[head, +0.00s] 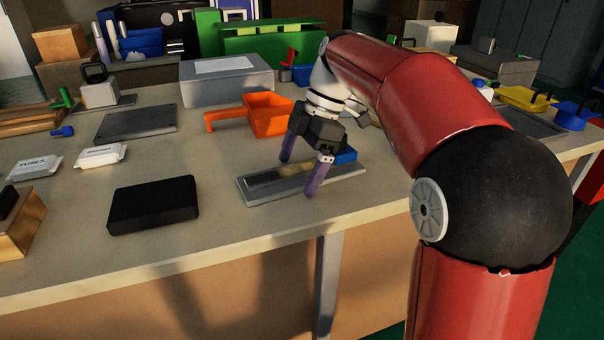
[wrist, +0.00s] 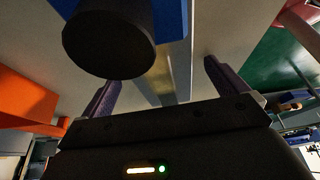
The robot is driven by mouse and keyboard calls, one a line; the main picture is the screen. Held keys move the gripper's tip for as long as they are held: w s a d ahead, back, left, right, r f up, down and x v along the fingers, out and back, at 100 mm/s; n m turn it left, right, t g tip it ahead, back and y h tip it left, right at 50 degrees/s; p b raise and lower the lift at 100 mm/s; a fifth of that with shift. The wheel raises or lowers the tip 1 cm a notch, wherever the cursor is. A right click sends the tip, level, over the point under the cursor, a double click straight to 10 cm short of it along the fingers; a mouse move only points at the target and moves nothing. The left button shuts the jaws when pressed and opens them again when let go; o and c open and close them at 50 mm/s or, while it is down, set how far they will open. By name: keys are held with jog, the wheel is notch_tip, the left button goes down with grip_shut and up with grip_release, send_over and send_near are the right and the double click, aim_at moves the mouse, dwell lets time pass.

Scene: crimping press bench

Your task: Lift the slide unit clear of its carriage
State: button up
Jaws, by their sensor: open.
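The slide unit shows as a blue block (head: 345,156) at the right part of a long grey metal carriage (head: 265,195). My arm partly hides it in the head view. In the wrist view the blue block (wrist: 172,18) carries a thick black cylindrical knob (wrist: 108,42), which looms close at the upper left. A brass-coloured strip runs along the carriage. My gripper (head: 297,177) points down over the carriage, its two purple fingers spread apart with nothing between them. In the wrist view my gripper (wrist: 160,73) has its fingertips beside the strip, and the knob is off from the middle of the gap.
An orange scoop-like tray (head: 268,115) stands behind the carriage. A black block (head: 153,204) lies to the left, with white packets (head: 34,167) beyond it. A grey box (head: 226,80) stands at the back. The bench front, below the carriage, is clear.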

jog(key=c, duration=2.1)
jog(key=shift+r, duration=0.1)
jog(key=shift+c, duration=0.2)
